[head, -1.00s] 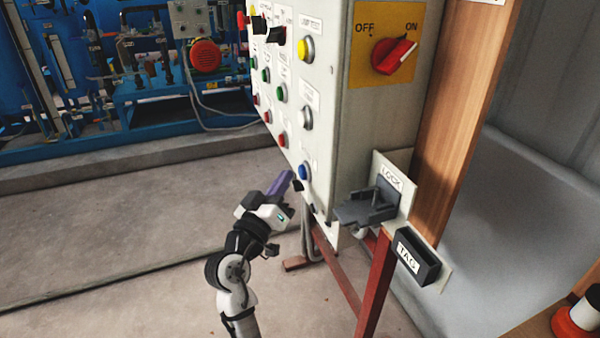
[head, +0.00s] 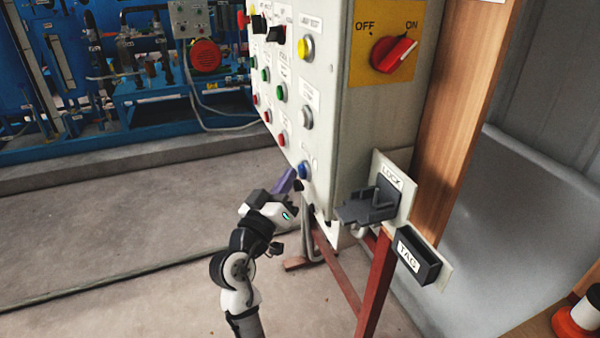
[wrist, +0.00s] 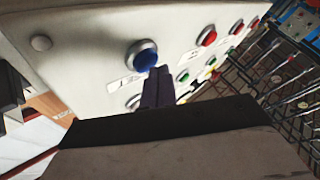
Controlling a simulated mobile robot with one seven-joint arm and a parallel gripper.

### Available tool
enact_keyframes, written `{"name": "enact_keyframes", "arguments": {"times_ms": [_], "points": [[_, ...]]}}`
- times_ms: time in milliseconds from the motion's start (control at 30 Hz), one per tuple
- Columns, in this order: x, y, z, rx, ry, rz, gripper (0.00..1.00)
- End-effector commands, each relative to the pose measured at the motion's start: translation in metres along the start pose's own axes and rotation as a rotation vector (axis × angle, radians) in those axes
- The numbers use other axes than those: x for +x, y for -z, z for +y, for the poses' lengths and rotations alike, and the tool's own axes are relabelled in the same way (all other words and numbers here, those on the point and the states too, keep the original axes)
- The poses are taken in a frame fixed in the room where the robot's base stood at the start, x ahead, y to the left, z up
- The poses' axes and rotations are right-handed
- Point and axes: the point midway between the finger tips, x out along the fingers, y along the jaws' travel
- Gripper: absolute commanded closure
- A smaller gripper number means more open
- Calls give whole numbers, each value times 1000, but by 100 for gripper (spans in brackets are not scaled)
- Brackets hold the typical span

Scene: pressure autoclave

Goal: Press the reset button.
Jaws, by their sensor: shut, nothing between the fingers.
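A blue push button (head: 304,170) with a metal ring sits at the bottom of the near column on the light grey control panel (head: 320,190). The labels are too small to read, so I cannot tell from them which button is reset. My gripper (head: 292,178) is shut and empty, its purple fingers pointing up at the blue button from its lower left. In the wrist view the blue button (wrist: 144,57) is just above and left of the fingertips (wrist: 157,72). The fingertips cover its lower right edge; I cannot tell whether they touch it.
Above are a grey button (head: 306,117) and a yellow button (head: 305,48), with red and green buttons to the left. A red switch (head: 393,53) is on the panel's side. A grey lock holder (head: 372,205) and black tag box (head: 416,260) project at right.

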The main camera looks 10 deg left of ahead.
Motion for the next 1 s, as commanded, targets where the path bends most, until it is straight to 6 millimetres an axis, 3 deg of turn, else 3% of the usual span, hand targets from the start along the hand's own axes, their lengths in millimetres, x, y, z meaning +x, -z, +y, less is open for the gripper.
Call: {"name": "enact_keyframes", "arguments": {"times_ms": [1000], "points": [[6, -5, 5, 0, -1, -1, 100]]}}
